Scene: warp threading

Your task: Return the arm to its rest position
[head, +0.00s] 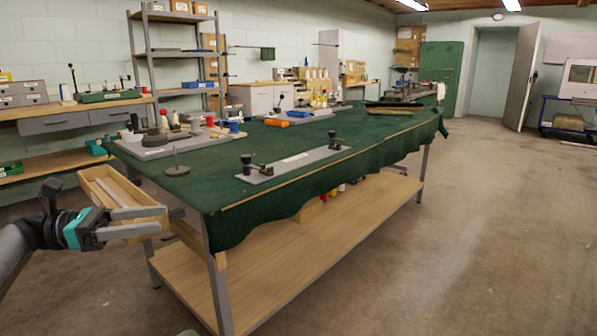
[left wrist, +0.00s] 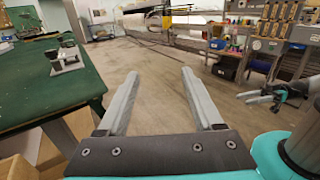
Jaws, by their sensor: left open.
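My left gripper (head: 163,219) is at the lower left of the head view, off the near left corner of the green-covered table (head: 215,190). Its two grey fingers are apart with nothing between them. The left wrist view also shows the open fingers (left wrist: 160,73), with bare floor beyond them. In that view, what looks like my right gripper (left wrist: 262,97) is small at the right edge; its finger gap is too small to judge. It is not in the head view.
An open wooden drawer (head: 120,190) sits just behind the left gripper, at the table's end. On the cloth stand a grey plate with two black clamps (head: 292,163) and a disc with a pin (head: 177,170). The floor (head: 450,240) on the right is clear.

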